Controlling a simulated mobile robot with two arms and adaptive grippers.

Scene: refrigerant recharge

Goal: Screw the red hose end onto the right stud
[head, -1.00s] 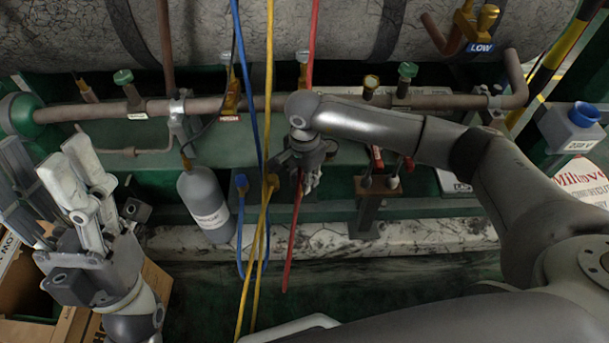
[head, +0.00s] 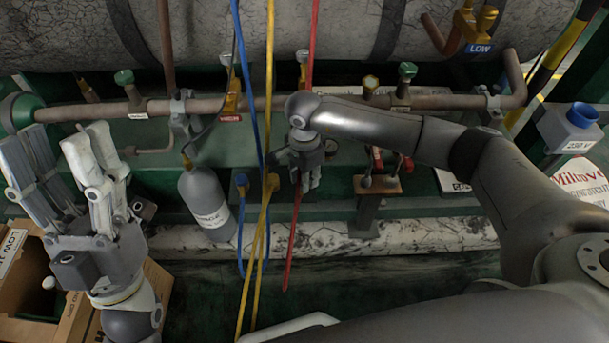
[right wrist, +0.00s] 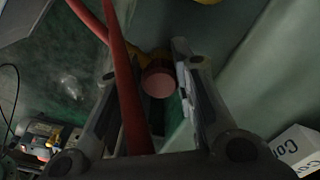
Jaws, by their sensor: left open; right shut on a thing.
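The red hose (head: 314,40) hangs from the top of the head view, passes behind my right arm and shows again below it. My right gripper (head: 306,182) is in front of the green frame, with the fingers pointing down. In the right wrist view a round red piece (right wrist: 158,83), seemingly the red hose end, sits between the fingers, with the hose crossing beside it. My left gripper (head: 62,140) is open and empty at the left, fingers up. Two short studs stand on a brown bracket (head: 377,187) right of my right gripper; their tops are partly unclear.
A blue hose (head: 241,225) and a yellow hose (head: 265,130) hang left of my right gripper. A rusty pipe (head: 435,101) with valves crosses at the back. A cardboard box (head: 75,318) is under my left gripper.

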